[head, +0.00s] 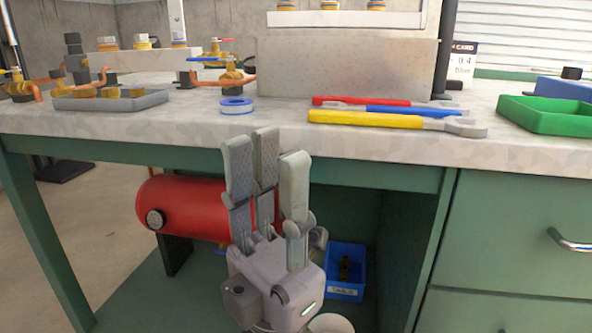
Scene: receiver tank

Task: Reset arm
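My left gripper (275,165) is in front of the bench's front edge, in the lower middle of the head view. Its grey fingers point up, two on the left and one on the right, with a gap between them. It is open and nothing is held in it. The fingers cover the right end of a red tank (190,207) that lies on the green shelf under the bench. My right gripper is not in view.
The bench top (290,133) holds red, blue and yellow wrenches (365,119), a blue-white tape roll (236,106), a grey tray (110,101) and a green tray (548,114). A blue bin (345,291) stands below. Drawers (515,235) are at right.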

